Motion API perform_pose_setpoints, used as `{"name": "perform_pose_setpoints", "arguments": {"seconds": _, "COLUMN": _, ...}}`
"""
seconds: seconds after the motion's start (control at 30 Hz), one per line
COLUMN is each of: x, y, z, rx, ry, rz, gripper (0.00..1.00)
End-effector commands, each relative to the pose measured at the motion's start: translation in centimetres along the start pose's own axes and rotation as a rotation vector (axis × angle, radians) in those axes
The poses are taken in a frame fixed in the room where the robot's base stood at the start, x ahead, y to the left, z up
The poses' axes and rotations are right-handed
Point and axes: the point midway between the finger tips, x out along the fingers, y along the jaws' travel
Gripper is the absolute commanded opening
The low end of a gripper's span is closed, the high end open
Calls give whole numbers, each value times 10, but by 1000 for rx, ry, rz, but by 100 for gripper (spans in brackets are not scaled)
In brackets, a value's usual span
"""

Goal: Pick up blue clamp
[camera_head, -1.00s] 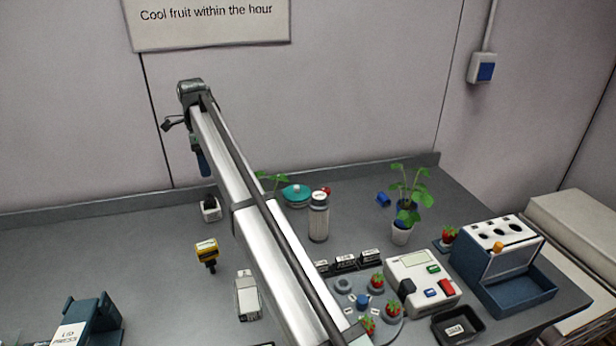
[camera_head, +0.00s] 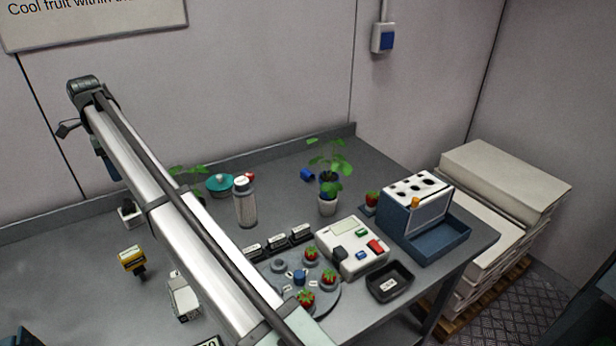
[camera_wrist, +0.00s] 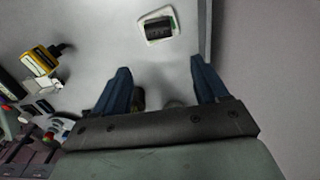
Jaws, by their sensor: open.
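A small blue piece (camera_head: 307,174), which looks like the blue clamp, lies on the bench near the back edge, just left of the potted plant. It is too small to make out its exact shape, and I do not see it in the wrist view. My gripper (camera_head: 107,165) hangs at the far left over the back of the bench, well away from the blue piece. In the wrist view my gripper (camera_wrist: 160,72) has its two dark blue fingers spread apart, with nothing held between them.
A potted plant (camera_head: 328,190), grey cylinder (camera_head: 246,206) and teal dish (camera_head: 219,186) stand near the blue piece. A blue-and-white rack (camera_head: 415,207) and a device with buttons (camera_head: 351,248) are at right.

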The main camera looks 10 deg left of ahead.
Motion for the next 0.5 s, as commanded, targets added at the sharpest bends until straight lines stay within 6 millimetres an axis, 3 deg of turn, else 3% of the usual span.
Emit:
{"name": "perform_pose_setpoints", "arguments": {"seconds": 0.13, "x": 0, "y": 0, "z": 0, "rx": 0, "ry": 0, "rz": 0, "gripper": 79}}
{"name": "perform_pose_setpoints", "arguments": {"seconds": 0.37, "x": 0, "y": 0, "z": -1, "rx": 1, "ry": 0, "rz": 0, "gripper": 79}}
{"name": "perform_pose_setpoints", "arguments": {"seconds": 0.5, "x": 0, "y": -6, "z": -26, "rx": 27, "ry": 0, "rz": 0, "gripper": 79}}
